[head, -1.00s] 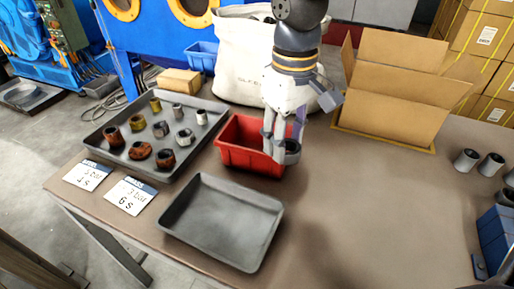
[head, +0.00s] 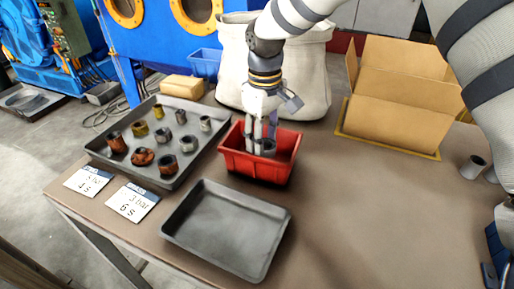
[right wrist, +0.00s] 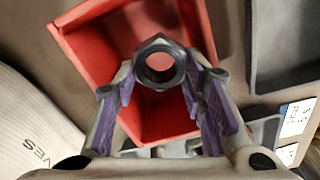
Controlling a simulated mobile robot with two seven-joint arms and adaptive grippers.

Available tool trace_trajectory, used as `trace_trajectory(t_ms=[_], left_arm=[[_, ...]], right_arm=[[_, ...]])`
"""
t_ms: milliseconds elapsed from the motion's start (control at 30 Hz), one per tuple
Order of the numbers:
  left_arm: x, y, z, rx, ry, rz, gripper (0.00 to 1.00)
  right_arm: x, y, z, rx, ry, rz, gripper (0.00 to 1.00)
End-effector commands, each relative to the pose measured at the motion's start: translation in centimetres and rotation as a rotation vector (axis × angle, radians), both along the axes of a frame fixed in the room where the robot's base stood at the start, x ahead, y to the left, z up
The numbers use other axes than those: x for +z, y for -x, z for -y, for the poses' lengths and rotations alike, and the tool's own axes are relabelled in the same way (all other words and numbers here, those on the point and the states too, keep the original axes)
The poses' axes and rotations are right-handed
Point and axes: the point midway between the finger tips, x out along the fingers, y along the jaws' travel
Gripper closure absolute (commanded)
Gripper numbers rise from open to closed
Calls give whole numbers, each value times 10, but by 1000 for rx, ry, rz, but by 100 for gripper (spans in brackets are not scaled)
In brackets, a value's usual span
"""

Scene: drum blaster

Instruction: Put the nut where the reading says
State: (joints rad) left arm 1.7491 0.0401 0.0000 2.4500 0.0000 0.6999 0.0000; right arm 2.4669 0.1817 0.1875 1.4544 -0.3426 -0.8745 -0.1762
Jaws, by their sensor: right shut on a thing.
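My right gripper (head: 261,144) points down over the red bin (head: 254,171) and is shut on a grey hex nut (head: 269,147). In the right wrist view the nut (right wrist: 160,44) sits between the fingertips, its hole facing the camera, with the red bin (right wrist: 98,62) behind it. I cannot tell how far the nut is above the bin floor. An empty grey tray (head: 222,232) lies in front of the bin. Two white cards stand at the table's front left: one (head: 88,181) reads 4 s, the other (head: 131,202) 3 bar, 6 s. My left gripper is not in view.
A dark tray (head: 196,157) at left holds several rusty, yellowish and grey nuts. A white sack (head: 306,82) stands behind the bin. An open cardboard box (head: 402,124) is at back right. Grey cylinders (head: 472,167) stand at far right. The table's middle right is clear.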

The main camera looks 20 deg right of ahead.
Motion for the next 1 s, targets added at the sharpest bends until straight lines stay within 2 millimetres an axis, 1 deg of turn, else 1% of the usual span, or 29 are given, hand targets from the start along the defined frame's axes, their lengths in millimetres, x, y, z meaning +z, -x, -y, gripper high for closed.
trace_trajectory(t_ms=[67,167,233,300,500,767,800,833,1000], left_arm=[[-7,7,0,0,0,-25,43],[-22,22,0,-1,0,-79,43],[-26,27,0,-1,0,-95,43],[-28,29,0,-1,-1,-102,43],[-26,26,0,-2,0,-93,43],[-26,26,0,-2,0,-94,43],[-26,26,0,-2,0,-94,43],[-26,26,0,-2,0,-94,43],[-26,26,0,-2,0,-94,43]], right_arm=[[-9,-6,-1,0,0,-3,97],[-30,-17,-2,0,0,-11,97],[-44,-15,-2,-1,0,-12,97],[-52,-16,-2,-1,0,-3,97],[-45,-17,-2,-1,0,10,97],[-52,-17,-3,-1,0,9,97],[-53,-17,-3,-1,0,9,60],[-53,-17,-3,-1,0,9,54],[-53,-17,-2,-1,0,9,54]])
